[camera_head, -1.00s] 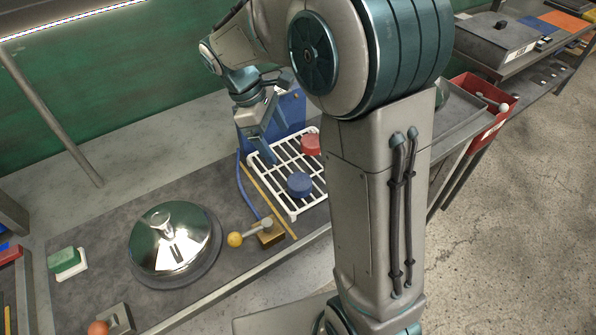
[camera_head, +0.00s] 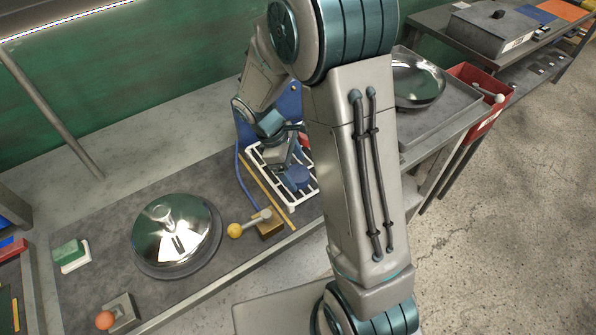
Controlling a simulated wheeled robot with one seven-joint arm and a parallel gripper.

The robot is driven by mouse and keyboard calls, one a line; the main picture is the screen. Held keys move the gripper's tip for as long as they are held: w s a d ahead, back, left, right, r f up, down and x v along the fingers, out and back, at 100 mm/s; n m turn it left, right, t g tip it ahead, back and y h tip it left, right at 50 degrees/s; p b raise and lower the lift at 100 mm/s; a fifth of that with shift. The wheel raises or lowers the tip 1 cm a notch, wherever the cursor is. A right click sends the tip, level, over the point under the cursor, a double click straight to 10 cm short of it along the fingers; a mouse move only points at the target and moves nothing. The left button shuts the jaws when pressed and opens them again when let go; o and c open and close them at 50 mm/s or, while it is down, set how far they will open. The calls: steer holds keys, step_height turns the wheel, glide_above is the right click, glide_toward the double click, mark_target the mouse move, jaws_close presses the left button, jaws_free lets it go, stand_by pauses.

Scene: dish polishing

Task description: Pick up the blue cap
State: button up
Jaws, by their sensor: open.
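The blue cap (camera_head: 297,177) is a short round piece on the white wire rack (camera_head: 266,183), right of the middle of the picture. My gripper (camera_head: 284,176) is open and hangs down right at the cap, overlapping its left side in the view. I cannot tell whether the fingers touch the cap or stand around it. Part of the cap is hidden by the fingers. A red cap (camera_head: 304,140) sits farther back on the rack, mostly hidden behind my arm.
A shiny metal dish lid (camera_head: 172,232) lies on the dark mat at left. A yellow-knobbed lever on a brass block (camera_head: 269,226) stands just in front of the rack. A blue box (camera_head: 287,104) stands behind it. A metal bowl (camera_head: 418,80) sits on a tray at right.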

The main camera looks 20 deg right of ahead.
steer(key=shift+s+d+f, duration=0.1)
steer(key=shift+d+f, duration=0.05)
steer(key=shift+f, duration=0.3)
steer(key=shift+c, duration=0.3)
steer(key=c, duration=0.8)
steer(key=shift+r, duration=0.15)
